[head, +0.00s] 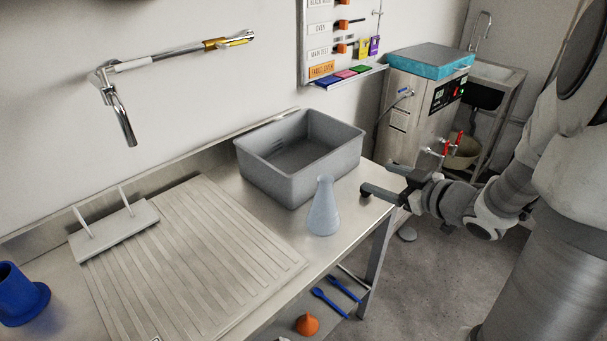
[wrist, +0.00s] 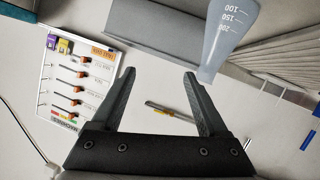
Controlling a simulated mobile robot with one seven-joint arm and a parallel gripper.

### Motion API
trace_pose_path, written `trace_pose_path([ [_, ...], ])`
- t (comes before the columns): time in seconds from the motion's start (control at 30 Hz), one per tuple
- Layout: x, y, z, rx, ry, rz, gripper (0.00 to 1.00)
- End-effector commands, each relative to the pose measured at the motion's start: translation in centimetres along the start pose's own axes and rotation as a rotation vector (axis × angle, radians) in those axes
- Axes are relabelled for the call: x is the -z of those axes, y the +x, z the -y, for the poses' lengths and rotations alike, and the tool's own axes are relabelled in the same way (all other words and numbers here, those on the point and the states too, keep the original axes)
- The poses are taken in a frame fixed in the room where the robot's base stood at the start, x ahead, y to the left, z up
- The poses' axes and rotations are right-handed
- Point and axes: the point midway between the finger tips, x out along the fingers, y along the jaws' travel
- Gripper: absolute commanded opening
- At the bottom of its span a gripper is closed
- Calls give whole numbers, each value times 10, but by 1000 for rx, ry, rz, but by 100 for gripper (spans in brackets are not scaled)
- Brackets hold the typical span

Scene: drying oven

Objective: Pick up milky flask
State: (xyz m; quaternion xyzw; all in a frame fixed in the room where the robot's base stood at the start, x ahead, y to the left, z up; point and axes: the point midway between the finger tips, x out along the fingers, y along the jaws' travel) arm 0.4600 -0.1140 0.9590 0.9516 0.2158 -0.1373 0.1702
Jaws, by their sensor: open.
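The milky flask (head: 323,210) is a pale bluish, translucent cone standing upright on the steel counter, in front of the grey bin. In the wrist view the flask (wrist: 226,42) shows at the upper right with volume marks, beyond and to the right of the fingertips. My gripper (head: 376,190) is at the counter's right end, to the right of the flask and apart from it. In the wrist view my gripper (wrist: 160,75) is open, with nothing between its fingers.
The grey bin (head: 268,172) stands close behind the flask. A ribbed drainboard (head: 190,260) lies to the left, with a blue container (head: 22,295) at the far left. A wall tap (head: 118,110) hangs above. Blue spoons (head: 328,302) and an orange object (head: 306,324) lie lower down.

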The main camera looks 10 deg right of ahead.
Motion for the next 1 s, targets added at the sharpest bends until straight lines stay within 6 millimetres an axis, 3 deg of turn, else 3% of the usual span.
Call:
trace_pose_path([
  [0.03,-17,-2,8,38,36,-48,77],
  [0.2,-30,-18,32,167,134,-222,77],
  [0.4,-32,-38,46,253,210,-353,77],
  [0.53,-30,-39,50,273,225,-381,77],
  [0.67,-22,-22,55,278,223,-385,77],
  [1.0,6,44,71,276,222,-383,77],
])
